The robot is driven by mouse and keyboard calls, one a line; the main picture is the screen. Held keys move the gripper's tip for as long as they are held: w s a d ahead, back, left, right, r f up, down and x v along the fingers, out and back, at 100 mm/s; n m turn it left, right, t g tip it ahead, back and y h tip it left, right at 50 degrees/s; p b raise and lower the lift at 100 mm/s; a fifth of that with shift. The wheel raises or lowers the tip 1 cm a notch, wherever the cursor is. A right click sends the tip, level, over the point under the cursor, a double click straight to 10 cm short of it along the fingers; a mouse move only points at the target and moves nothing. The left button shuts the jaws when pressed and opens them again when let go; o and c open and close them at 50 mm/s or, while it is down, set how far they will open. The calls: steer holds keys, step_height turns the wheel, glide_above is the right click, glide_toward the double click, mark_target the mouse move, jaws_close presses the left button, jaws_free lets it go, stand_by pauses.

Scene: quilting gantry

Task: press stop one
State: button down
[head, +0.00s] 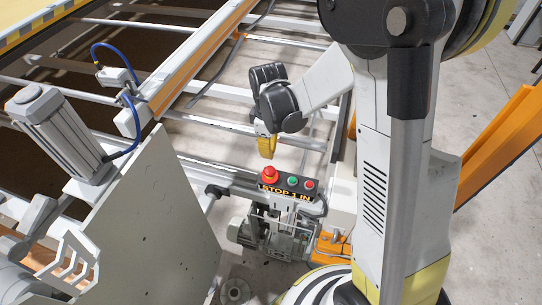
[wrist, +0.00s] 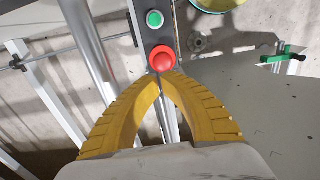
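A control box labelled "STOP 1 IN" (head: 286,194) sits on the gantry rail. It carries a large red mushroom button (head: 270,174) at its left end, a green button (head: 292,181) in the middle and a smaller red button (head: 309,185) at the right. My gripper (head: 267,154) points down above the red mushroom button, with a small gap showing in the head view. In the wrist view, the yellow fingertips (wrist: 161,75) meet at the lower edge of the red mushroom button (wrist: 162,58). The green button (wrist: 155,19) lies beyond it. The fingers are shut and hold nothing.
A grey side plate (head: 160,225) stands left of the box, with a grey cylinder unit (head: 62,130) and blue hoses beside it. Gantry rails (head: 190,75) run behind my gripper. A motor (head: 270,238) sits below the box. An orange beam (head: 500,145) stands at right.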

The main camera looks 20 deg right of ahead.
step_height(320, 180, up, 7)
steer(key=p, duration=0.2)
steer(key=shift+a, duration=0.2)
steer(key=s+d+r+m+t, duration=0.1)
steer(key=s+r+m+t, duration=0.6)
steer(key=s+r+m, duration=0.3)
steer(key=shift+s+d+r+m, duration=0.2)
steer(key=shift+s+r+m, duration=0.2)
steer(key=shift+s+r, duration=1.5)
steer(key=shift+s+f, duration=0.2)
steer(key=shift+f, duration=0.05)
